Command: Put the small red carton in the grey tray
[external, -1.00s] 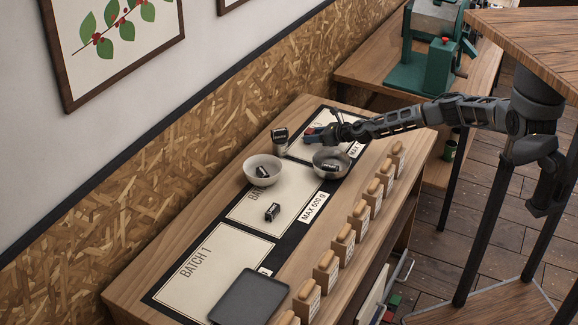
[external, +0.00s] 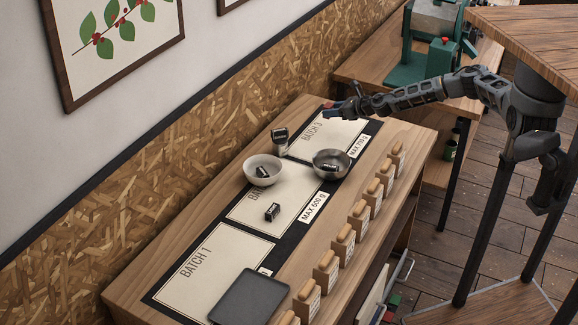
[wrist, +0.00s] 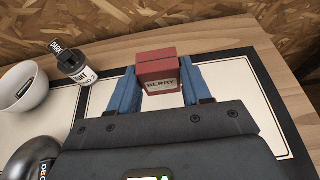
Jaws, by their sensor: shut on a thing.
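My gripper (wrist: 159,88) is shut on the small red carton (wrist: 157,70), whose front label reads "BERRY". The blue fingers press on its left and right sides in the wrist view. In the external view my gripper (external: 333,110) is at the far end of the bench, around the back edge of the BATCH 3 card; the carton is too small to make out clearly there. The grey tray (external: 248,298) lies flat and empty at the near end of the bench, far from my gripper.
A canister (external: 280,148) stands beside the white bowl. A black carton (external: 272,212) lies on the BATCH 2 card. Wooden-topped jars line the right edge.

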